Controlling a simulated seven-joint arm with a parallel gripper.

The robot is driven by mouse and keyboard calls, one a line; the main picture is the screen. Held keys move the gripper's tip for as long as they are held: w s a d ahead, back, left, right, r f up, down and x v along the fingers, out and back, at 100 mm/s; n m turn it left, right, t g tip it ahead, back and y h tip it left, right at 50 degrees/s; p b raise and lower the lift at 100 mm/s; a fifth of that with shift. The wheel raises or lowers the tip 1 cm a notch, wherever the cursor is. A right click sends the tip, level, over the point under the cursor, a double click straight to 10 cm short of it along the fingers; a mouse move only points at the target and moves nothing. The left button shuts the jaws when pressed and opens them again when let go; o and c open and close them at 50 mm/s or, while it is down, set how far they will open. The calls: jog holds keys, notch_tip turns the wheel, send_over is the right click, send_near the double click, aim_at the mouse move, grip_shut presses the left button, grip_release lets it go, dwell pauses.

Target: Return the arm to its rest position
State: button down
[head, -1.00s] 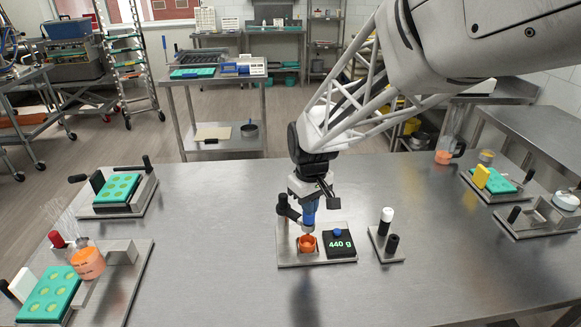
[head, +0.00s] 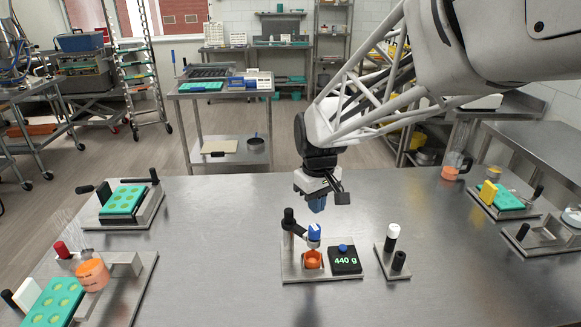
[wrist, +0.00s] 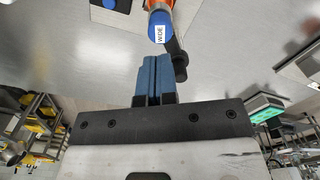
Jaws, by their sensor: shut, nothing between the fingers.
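My gripper (head: 317,203) hangs above the metal table, just above the small dosing stand, with its blue fingers pointing down. In the wrist view the fingers (wrist: 153,75) are pressed together with nothing between them. Below it, the stand (head: 290,272) carries a black post, a blue-topped nozzle (head: 314,235) and an orange cup (head: 312,259). In the wrist view the blue cap (wrist: 160,27) bears the word WIDE and sits apart from the fingertips.
A holder with white and black posts (head: 392,250) stands right of the scale. Green molds sit at the left (head: 124,200), front left (head: 52,303) and right (head: 507,201). A clear container with orange contents (head: 92,274) is at front left. The table middle behind the stand is clear.

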jog(key=shift+r, duration=0.1)
dwell(0.3)
jog(key=shift+s+d+r, duration=0.25)
jog(key=shift+s, duration=0.2)
jog(key=s+d+r+m+t, duration=0.1)
jog(key=s+d+r+m, duration=0.1)
jog(key=s, duration=0.9)
jog(key=s+d+r+m+t, duration=0.1)
jog(key=s+d+m, duration=0.3)
jog(key=s, duration=0.7)
jog(key=shift+s+d+r+t, duration=0.3)
jog(key=shift+d+r, duration=0.25)
jog(key=shift+d, duration=0.4)
